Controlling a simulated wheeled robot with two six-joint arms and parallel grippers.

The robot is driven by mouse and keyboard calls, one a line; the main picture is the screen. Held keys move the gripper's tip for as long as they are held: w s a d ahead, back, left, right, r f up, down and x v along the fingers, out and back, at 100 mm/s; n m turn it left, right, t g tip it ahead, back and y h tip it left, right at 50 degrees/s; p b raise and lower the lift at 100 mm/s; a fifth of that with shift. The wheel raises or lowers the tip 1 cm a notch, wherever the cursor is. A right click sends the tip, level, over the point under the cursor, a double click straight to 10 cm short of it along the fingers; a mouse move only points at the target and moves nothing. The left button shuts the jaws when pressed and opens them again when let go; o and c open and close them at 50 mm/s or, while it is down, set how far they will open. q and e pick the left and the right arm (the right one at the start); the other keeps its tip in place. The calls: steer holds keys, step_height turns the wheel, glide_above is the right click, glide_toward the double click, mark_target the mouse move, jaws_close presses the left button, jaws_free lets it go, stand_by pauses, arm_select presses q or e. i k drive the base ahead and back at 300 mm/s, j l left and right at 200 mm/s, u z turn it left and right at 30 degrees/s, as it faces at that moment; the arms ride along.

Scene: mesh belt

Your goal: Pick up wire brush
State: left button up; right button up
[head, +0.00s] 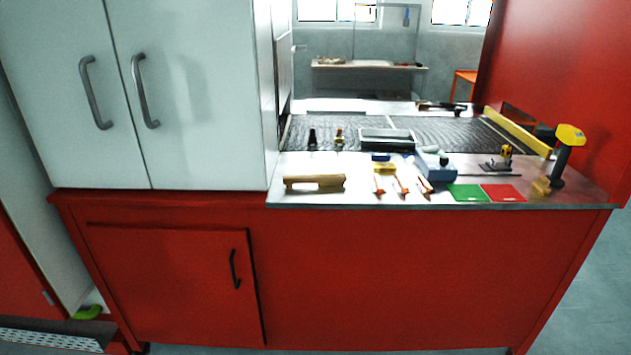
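A long tan wooden object (314,182), which looks like the wire brush, lies near the front edge at the left of the metal worktop (370,198). Its long side runs along the edge. Its bristles cannot be made out at this size. Neither of my grippers is in view.
A white cabinet (200,90) rises directly left of the worktop. Right of the tan object lie several orange-handled tools (400,185), a blue box (436,165), green (467,193) and red (503,193) plates, and a yellow-black tool (566,150). Dark mesh (450,134) lies behind.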

mark_target(333, 179)
steer(key=i+l, duration=0.4)
steer(key=l, duration=0.15)
steer(key=i+l, duration=0.45)
steer(key=l, duration=0.05)
